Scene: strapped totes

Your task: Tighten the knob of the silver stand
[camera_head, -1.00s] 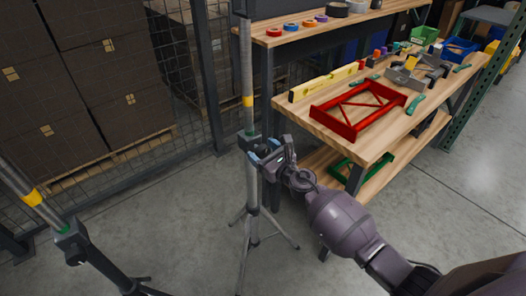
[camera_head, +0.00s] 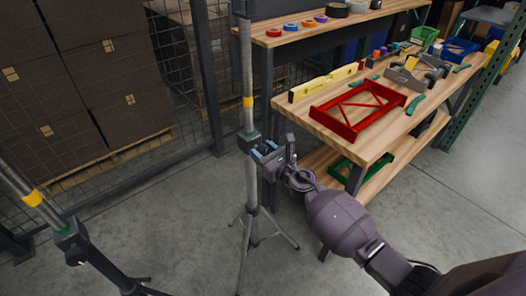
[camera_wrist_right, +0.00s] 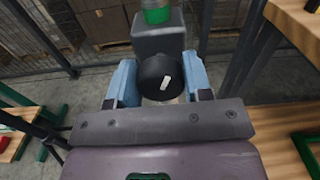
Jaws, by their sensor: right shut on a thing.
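The silver stand (camera_head: 252,185) stands upright left of the workbench, with grey tripod legs and a yellow band on its upper tube. Its dark collar (camera_head: 249,142) carries the knob, which is mostly hidden in the head view. In the right wrist view the knob (camera_wrist_right: 158,77) is round and black with a white mark, in front of the grey collar block. My right gripper (camera_head: 268,152) has its blue fingers on both sides of the knob and is shut on it; the fingers also show in the right wrist view (camera_wrist_right: 160,84). My left gripper is not in view.
A second stand (camera_head: 72,240) with black lower parts is at the lower left. The workbench (camera_head: 350,146) holds a red frame (camera_head: 358,109), a yellow level (camera_head: 326,82) and tools. A wire fence and stacked boxes (camera_head: 95,75) are behind.

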